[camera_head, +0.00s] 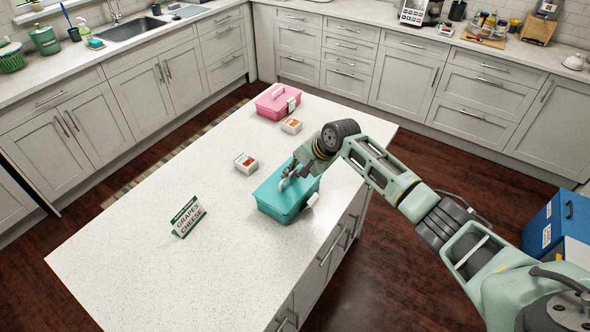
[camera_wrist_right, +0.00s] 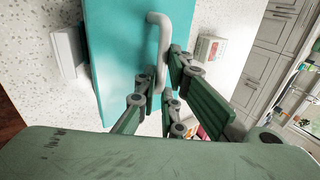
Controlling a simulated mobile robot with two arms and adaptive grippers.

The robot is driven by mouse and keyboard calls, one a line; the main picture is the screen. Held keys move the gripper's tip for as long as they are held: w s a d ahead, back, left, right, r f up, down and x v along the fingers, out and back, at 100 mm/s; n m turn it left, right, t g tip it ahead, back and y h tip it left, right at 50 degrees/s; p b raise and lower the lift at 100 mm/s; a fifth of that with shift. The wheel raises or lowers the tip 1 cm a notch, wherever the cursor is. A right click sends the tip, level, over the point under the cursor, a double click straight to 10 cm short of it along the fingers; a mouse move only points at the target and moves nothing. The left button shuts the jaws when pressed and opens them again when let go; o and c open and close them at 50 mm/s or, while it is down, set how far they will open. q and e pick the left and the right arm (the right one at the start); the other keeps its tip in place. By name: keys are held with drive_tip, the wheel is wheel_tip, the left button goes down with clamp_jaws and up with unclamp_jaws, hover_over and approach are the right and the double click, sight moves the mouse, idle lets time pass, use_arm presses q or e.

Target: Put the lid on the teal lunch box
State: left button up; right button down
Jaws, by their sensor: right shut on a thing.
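The teal lunch box (camera_head: 284,213) stands on the white island top, near its right edge, with a white tag on its right side. Its teal lid (camera_head: 270,188) lies over its top, and the opening is covered. Whether the lid is fully seated cannot be told. My right gripper (camera_head: 291,180) is above the lid, shut on the lid's pale handle. In the right wrist view the handle (camera_wrist_right: 157,50) rises from the teal lid (camera_wrist_right: 115,60) between the fingers (camera_wrist_right: 160,85). My left gripper is not in view.
A pink lunch box (camera_head: 270,104) stands at the island's far end. Small white boxes sit near it (camera_head: 291,126) and left of the teal box (camera_head: 246,163). The front island top is clear.

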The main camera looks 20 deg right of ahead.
drive_tip(key=shift+f+b, duration=0.35)
drive_tip(key=shift+f, duration=0.45)
drive_tip(key=c, duration=1.8)
unclamp_jaws()
drive_tip(key=v, duration=1.2)
drive_tip(key=shift+a, duration=0.1)
